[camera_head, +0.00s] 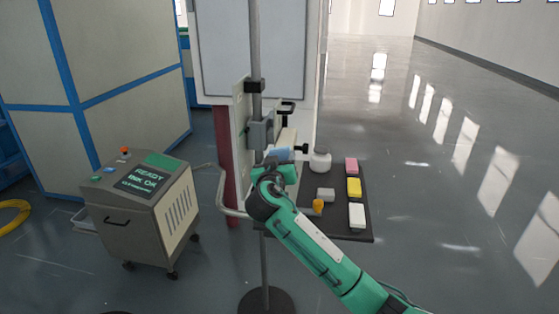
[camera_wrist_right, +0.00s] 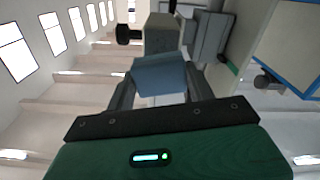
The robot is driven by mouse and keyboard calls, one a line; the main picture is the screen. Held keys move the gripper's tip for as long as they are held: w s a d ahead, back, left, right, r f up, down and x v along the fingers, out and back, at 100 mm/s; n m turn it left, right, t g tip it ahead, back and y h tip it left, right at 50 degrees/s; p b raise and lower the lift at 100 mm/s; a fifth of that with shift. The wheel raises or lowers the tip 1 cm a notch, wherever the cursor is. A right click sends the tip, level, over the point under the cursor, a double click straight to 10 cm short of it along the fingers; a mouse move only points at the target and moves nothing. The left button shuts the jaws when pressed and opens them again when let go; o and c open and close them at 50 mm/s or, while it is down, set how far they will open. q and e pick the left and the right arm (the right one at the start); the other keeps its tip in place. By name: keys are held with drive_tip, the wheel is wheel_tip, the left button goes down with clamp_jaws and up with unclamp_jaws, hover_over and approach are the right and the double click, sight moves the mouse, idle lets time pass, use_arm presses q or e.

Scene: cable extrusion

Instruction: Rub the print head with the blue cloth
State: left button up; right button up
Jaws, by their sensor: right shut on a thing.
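My right gripper (camera_head: 278,161) is shut on the blue cloth (camera_head: 279,153), beside the stand's pole. In the right wrist view the folded cloth (camera_wrist_right: 160,76) sits between the fingers of the gripper (camera_wrist_right: 153,88). The print head, a grey-beige block (camera_head: 287,138) with a black knob on its side, is mounted by the pole just above the cloth. In the wrist view the print head (camera_wrist_right: 163,36) is directly beyond the cloth's edge; they look in contact or nearly so, but I cannot tell which. My left gripper is not in view.
A wheeled control box (camera_head: 143,205) stands at the left. The pole (camera_head: 256,60) rises beside the gripper. The right floor is clear.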

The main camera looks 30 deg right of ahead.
drive_tip(key=shift+x, duration=0.9)
drive_tip(key=shift+f+b, duration=0.1)
drive_tip(key=shift+b, duration=0.25)
